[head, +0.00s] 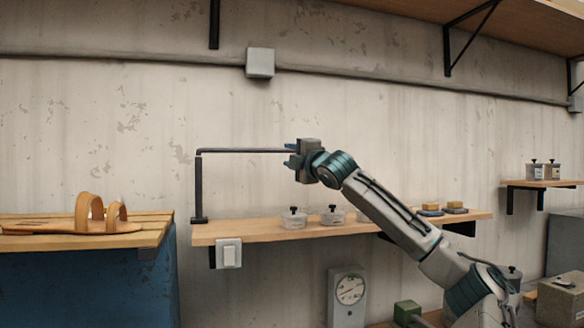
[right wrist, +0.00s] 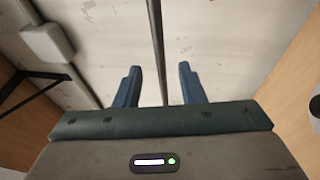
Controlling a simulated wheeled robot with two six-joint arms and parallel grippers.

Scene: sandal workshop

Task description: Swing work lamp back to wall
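The work lamp shows in the head view as a dark upright post (head: 198,188) on the wall shelf, with a thin horizontal arm (head: 245,150) reaching right to my right gripper. No lamp head is visible; the gripper covers the arm's right end. My right gripper (head: 290,155) is at that end, fingers pointing left. In the right wrist view the dark lamp arm (right wrist: 156,40) runs between the two blue fingers of the gripper (right wrist: 159,68). The fingers are apart, with a gap on each side of the arm. My left gripper is not in view.
The wall shelf (head: 265,231) holds small lidded jars (head: 293,217) and blocks (head: 430,208). A grey wall box (head: 260,62) is above. The wall between is clear.

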